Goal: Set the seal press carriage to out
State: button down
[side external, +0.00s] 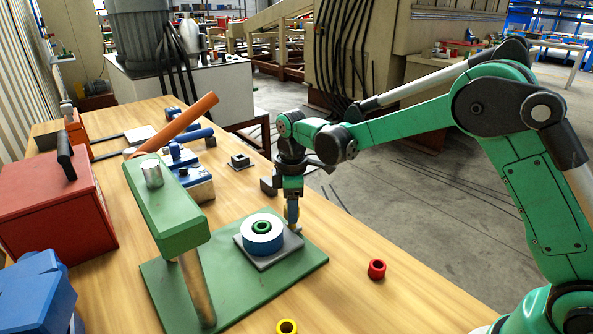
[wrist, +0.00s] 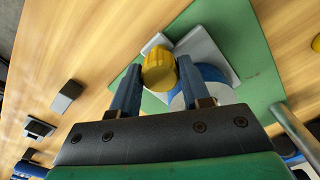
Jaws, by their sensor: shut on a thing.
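The seal press has a green base plate (side external: 210,290) and a green head (side external: 165,205) on a metal post. Its grey carriage (side external: 270,263) lies on the base plate, to the right of the head, and carries a white and blue ring (side external: 262,243) with a green ring (side external: 262,227) on top. My gripper (side external: 292,222) is low at the carriage's far right edge. In the wrist view the grey carriage (wrist: 205,48) has a yellow knob (wrist: 158,70), and my gripper (wrist: 158,77) is shut on this knob. The knob is mostly hidden in the side view.
A red ring (side external: 377,269) and a yellow ring (side external: 287,326) lie on the wooden table. A red box (side external: 55,210) stands at the left, with a blue device (side external: 190,180) and an orange bar (side external: 180,122) behind the press. Small dark blocks (side external: 241,161) lie beyond the carriage.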

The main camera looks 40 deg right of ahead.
jog(key=shift+d, duration=0.3)
jog(key=c, duration=0.5)
grip_release()
jog(key=shift+c, duration=0.2)
jog(key=shift+o, duration=0.6)
jog(key=shift+a, duration=0.1)
jog(key=shift+r, duration=2.8)
jog(key=shift+s+r, duration=0.1)
jog(key=s+d+r+m+t, duration=0.1)
jog(key=s+r+m+t, duration=0.2)
jog(key=s+m+t, duration=0.4)
jog(key=s+m, duration=0.4)
jog(key=s, duration=0.4)
jog(key=shift+d, duration=0.3)
